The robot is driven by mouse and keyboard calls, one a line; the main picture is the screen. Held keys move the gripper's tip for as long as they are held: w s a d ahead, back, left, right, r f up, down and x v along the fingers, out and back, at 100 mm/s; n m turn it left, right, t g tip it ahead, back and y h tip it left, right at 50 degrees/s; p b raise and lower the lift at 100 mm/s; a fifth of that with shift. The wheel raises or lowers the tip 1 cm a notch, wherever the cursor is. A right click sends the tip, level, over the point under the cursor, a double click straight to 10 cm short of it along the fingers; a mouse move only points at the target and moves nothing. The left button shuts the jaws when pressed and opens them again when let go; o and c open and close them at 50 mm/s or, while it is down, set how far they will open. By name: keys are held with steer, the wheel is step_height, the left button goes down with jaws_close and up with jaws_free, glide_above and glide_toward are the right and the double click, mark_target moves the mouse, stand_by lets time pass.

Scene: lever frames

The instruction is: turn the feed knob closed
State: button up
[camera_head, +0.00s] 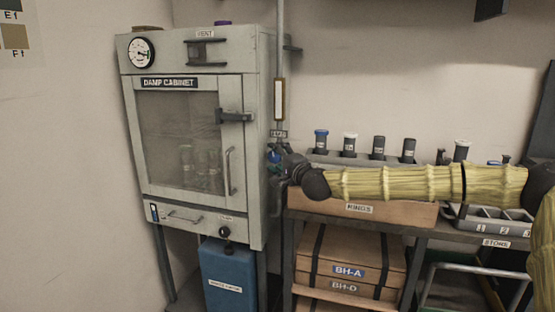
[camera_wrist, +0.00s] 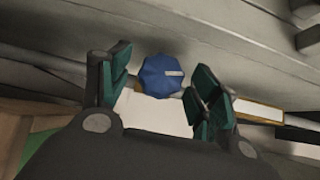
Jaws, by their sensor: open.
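The feed knob is a blue faceted knob (camera_wrist: 161,76) with a pale mark on its face, pointing to the right in the wrist view. In the head view it is a small bit of blue (camera_head: 273,156) beside the cabinet's right side, partly hidden by my gripper (camera_head: 281,160). A small label (camera_head: 278,134) sits just above it on the pipe. In the wrist view my gripper (camera_wrist: 162,68) is open, with teal fingers on both sides of the knob. Narrow gaps seem to show between knob and fingers; I cannot tell whether either touches.
The damp cabinet (camera_head: 192,90) stands to the left of my gripper. A vertical pipe with a sight gauge (camera_head: 279,100) rises above the knob. A blue container (camera_head: 228,280) stands under the cabinet.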

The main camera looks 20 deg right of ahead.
steer(key=c, duration=1)
steer(key=b, duration=0.2)
steer(key=shift+f+m+b, duration=0.3)
steer(key=shift+b, duration=0.05)
steer(key=m+t+b, duration=0.1)
steer(key=b, duration=0.5)
steer(key=shift+f+m+t+b, duration=0.1)
steer(key=shift+m+t+b, duration=0.2)
steer(key=shift+t, duration=0.1)
steer(key=shift+r+b, duration=0.2)
steer(key=shift+b, duration=0.35)
steer(key=o, duration=1)
steer(key=shift+s, duration=0.1)
